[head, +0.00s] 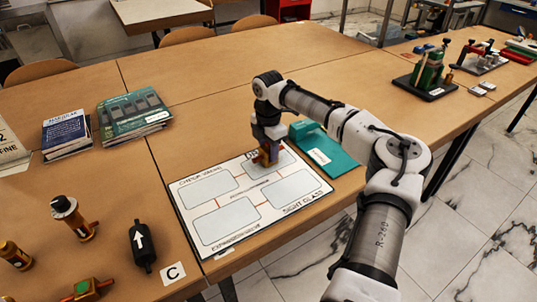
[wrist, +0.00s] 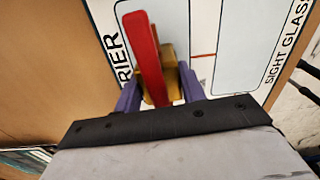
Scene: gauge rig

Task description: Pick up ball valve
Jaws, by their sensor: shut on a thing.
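The ball valve, a brass body (wrist: 171,72) with a long red lever (wrist: 147,60), is between the purple fingers of my gripper (wrist: 160,92) in the wrist view. My gripper (head: 266,152) is shut on it. In the head view the brass of the valve (head: 264,158) shows small and partly hidden below the fingers, over the upper part of a white labelled mat (head: 236,212). I cannot tell whether the valve touches the mat.
A teal case (head: 325,150) lies right behind the mat. A black cylinder with a white arrow (head: 141,245), a brass fitting with a black cap (head: 73,217) and a green-topped brass part (head: 88,289) are at the left. Booklets (head: 132,112) lie farther back. The table behind the mat is mostly clear.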

